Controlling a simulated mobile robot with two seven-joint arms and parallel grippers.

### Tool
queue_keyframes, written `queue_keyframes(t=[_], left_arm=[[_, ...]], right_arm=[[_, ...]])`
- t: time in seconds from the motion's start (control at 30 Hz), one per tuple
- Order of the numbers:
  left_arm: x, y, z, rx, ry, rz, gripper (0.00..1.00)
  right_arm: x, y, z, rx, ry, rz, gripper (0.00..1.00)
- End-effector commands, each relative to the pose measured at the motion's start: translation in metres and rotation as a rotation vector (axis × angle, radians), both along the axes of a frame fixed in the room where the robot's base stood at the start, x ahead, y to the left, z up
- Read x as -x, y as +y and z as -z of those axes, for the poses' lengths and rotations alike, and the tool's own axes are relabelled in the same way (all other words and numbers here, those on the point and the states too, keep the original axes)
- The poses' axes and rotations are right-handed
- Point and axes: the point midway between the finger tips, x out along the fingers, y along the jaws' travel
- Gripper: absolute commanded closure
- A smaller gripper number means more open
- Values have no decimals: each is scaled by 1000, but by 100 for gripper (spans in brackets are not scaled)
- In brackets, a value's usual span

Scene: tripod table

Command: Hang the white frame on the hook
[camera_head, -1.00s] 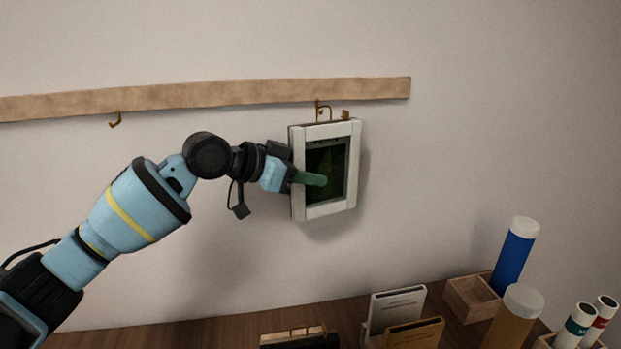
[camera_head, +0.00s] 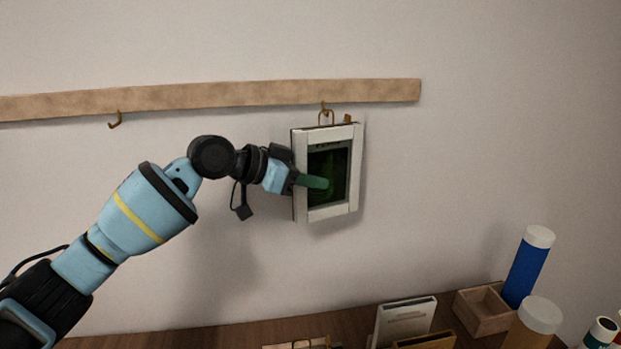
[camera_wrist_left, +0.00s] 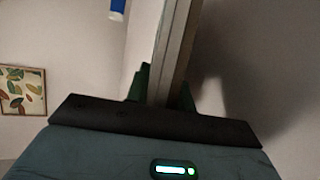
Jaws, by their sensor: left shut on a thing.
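The white frame (camera_head: 357,180) with a dark green picture is upright against or close to the wall, just below the wooden rail (camera_head: 220,98). My left gripper (camera_head: 312,180) is shut on its left side; one green finger lies across the picture. The frame shows edge-on between the fingers in the left wrist view (camera_wrist_left: 172,75). A brass hanging loop (camera_head: 326,117) stands up from the frame's top edge, right at a brass hook (camera_head: 323,105) on the rail. I cannot tell whether the loop is over the hook. My right gripper is not in view.
Another hook (camera_head: 115,120) on the rail's left part is empty. Below, the desk holds a wooden box (camera_head: 484,314), a blue tube (camera_head: 528,268), a brown tube (camera_head: 538,325) and upright books (camera_head: 403,320). The wall around the frame is clear.

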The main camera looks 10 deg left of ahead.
Motion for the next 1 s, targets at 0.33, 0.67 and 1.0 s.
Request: queue_keyframes(t=[0.33, 0.67, 1.0], left_arm=[[0, 0, -1, 2, -3, 0, 100], [0, 0, -1, 1, -1, 0, 51], [3, 5, -2, 0, 2, -1, 51]], right_arm=[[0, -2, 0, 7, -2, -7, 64], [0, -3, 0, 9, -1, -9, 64], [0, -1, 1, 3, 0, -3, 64]])
